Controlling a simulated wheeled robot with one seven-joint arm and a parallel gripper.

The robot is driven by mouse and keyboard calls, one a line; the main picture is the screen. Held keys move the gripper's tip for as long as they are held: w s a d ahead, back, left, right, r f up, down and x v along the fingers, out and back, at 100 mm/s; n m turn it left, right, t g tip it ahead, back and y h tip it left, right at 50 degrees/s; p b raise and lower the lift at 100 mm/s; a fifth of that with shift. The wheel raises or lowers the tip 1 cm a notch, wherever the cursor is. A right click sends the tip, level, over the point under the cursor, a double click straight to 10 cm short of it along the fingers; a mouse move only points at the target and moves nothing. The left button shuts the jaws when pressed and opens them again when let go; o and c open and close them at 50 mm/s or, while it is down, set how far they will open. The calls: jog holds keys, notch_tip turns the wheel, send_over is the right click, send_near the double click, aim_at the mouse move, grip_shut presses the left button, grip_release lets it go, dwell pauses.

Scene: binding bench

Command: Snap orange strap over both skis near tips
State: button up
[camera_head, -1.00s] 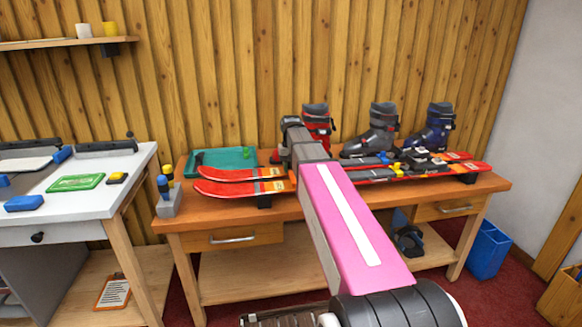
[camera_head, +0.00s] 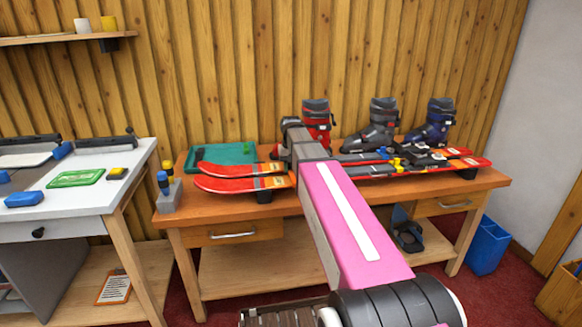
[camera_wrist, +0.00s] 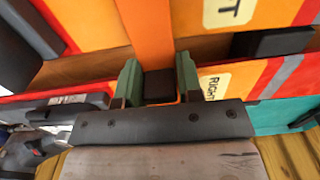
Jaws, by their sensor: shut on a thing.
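Two red skis lie side by side on the wooden bench, the near ski (camera_head: 225,186) in front of the far ski (camera_head: 225,170). In the wrist view they fill the upper picture, one ski (camera_wrist: 85,22) marked with a "T" and the other (camera_wrist: 235,82) with "RIGHT". The orange strap (camera_wrist: 150,28) crosses the upper ski and runs down to my gripper (camera_wrist: 158,84). The green fingers are shut on the strap's dark end, over the gap and the lower ski. My arm hides the gripper and strap in the head view. I cannot tell whether the strap is fastened.
A teal tray (camera_head: 238,152) lies behind the skis' left ends. A grey holder (camera_head: 169,195) with blue and yellow tools stands at the bench's left end. Several boots, including a grey boot (camera_head: 378,132), stand behind the skis. A white table (camera_head: 125,162) is at left.

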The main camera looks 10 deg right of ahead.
jog(key=shift+f, duration=0.2)
jog(key=o, duration=1.5)
jog(key=shift+r, duration=0.1)
jog(key=shift+r, duration=4.9)
